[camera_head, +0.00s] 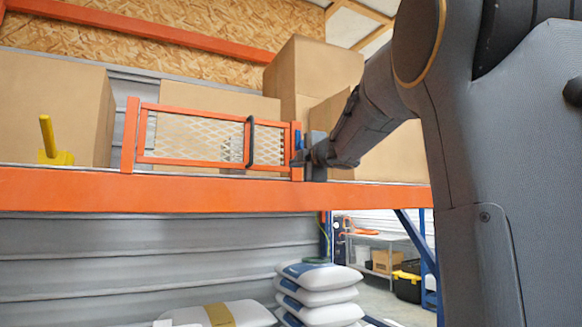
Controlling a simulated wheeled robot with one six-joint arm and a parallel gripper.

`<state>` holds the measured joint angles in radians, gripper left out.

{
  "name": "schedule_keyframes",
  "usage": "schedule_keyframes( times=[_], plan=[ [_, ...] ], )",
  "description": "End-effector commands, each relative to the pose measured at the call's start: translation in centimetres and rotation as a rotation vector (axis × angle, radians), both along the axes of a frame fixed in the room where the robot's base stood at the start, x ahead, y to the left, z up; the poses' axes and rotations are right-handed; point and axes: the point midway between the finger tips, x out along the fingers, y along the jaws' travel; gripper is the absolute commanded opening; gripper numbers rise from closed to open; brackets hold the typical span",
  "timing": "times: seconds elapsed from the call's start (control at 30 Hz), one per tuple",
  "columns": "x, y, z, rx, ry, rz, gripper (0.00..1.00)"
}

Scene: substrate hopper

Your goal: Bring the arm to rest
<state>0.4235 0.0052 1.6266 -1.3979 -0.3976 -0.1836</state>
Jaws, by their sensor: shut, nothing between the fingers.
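My arm comes in from the right and reaches left toward the shelf. My gripper (299,159) is at the right end of an orange mesh gate (190,138), close to its post and a small blue part (298,139). The gripper is shut and empty. I cannot tell whether it touches the gate's post. The gate stands upright on the orange shelf beam (150,190) and has a black upright handle (250,141).
Cardboard boxes (45,105) stand on the shelf behind and beside the gate. A yellow scoop (52,145) is at the left. Below are stacked white and blue sacks (318,292). A shelf rack (378,255) stands in the background, with a black and yellow case (407,284).

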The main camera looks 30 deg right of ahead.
Motion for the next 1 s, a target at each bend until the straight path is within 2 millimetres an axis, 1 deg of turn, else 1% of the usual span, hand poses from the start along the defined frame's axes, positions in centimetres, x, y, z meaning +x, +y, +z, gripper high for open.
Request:
schedule_keyframes(
  times=[0.03, 0.2, 0.4, 0.5, 0.6, 0.77, 0.83, 0.87, 0.93, 0.97, 1.0],
  plan=[
    [-1.2, -0.1, -0.1, -0.002, -0.002, -0.003, 0.00],
    [-4.7, -0.2, -0.2, -0.003, -0.001, -0.002, 0.00],
    [-7.7, -0.3, -0.2, -0.001, 0.000, 0.000, 0.00],
    [-8.6, -0.2, -0.2, -0.002, 0.000, 0.000, 0.00],
    [-9.0, -0.3, -0.2, -0.001, 0.002, 0.001, 0.00],
    [-9.1, -0.2, -0.2, 0.000, 0.002, 0.002, 0.00],
    [-8.9, -0.2, -0.6, 0.013, 0.004, -0.001, 0.00],
    [-8.6, -0.2, -1.1, 0.029, 0.005, -0.005, 0.00],
    [-7.9, -0.1, -3.1, 0.094, 0.016, -0.018, 0.00],
    [-7.5, 0.0, -4.3, 0.133, 0.023, -0.028, 0.00],
    [-6.9, 0.1, -6.3, 0.194, 0.037, -0.045, 0.00]
  ],
)
